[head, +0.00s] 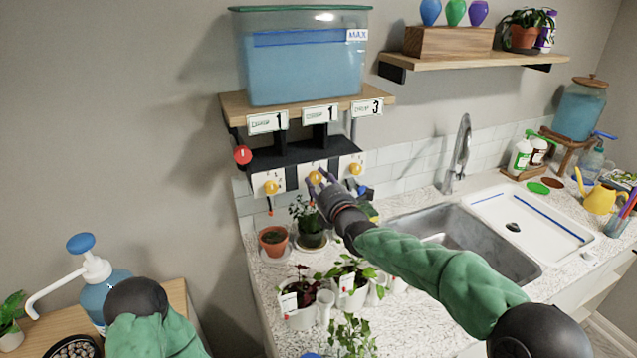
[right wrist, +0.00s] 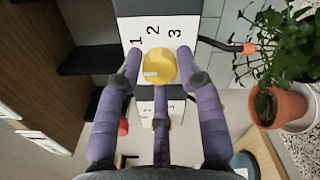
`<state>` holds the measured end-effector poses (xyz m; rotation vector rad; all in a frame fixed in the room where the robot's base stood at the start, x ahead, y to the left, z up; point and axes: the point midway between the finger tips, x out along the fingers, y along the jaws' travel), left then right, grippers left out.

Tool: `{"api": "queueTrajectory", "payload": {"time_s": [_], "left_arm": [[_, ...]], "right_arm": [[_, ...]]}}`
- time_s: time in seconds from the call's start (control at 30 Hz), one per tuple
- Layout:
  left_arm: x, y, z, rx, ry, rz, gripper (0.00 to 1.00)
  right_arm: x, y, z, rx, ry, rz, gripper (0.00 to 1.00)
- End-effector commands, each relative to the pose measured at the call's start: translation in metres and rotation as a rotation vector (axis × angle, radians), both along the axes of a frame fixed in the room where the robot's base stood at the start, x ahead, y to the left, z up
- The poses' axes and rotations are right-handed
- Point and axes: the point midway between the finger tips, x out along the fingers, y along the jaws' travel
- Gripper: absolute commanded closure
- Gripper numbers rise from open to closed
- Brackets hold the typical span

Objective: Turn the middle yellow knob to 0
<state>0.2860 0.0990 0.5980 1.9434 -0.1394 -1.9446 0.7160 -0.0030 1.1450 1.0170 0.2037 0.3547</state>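The middle yellow knob (head: 315,177) sits on a white plate under the dark shelf, between the left yellow knob (head: 271,187) and the right yellow knob (head: 355,168). My right gripper (head: 320,180) is at the middle knob. In the right wrist view, the yellow knob (right wrist: 160,68) lies between the spread fingers of my right gripper (right wrist: 160,58), with gaps on both sides. A pale mark shows on the knob's left part. The plate (right wrist: 150,33) shows 1, 2 and 3; no 0 is readable.
A blue-filled tank (head: 305,65) stands on the shelf above the knobs. Several potted plants, including one in a terracotta pot (head: 273,241), stand below on the counter. A red round handle (head: 242,155) is left of the plates. The sink (head: 460,238) lies to the right.

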Motion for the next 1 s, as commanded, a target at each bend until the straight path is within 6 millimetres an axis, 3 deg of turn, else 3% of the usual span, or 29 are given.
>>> {"api": "queueTrajectory", "payload": {"time_s": [0.53, 1.0], "left_arm": [[0.0, 0.0, 0.0, 0.0, 0.0, 0.0, 0.6], [0.0, 0.0, 0.0, 0.0, 0.0, 0.0, 0.6]], "right_arm": [[-0.008, -0.003, 0.002, 0.001, -0.003, 0.001, 0.44], [-0.069, -0.029, 0.001, 0.001, -0.001, 0.0, 0.44]]}}
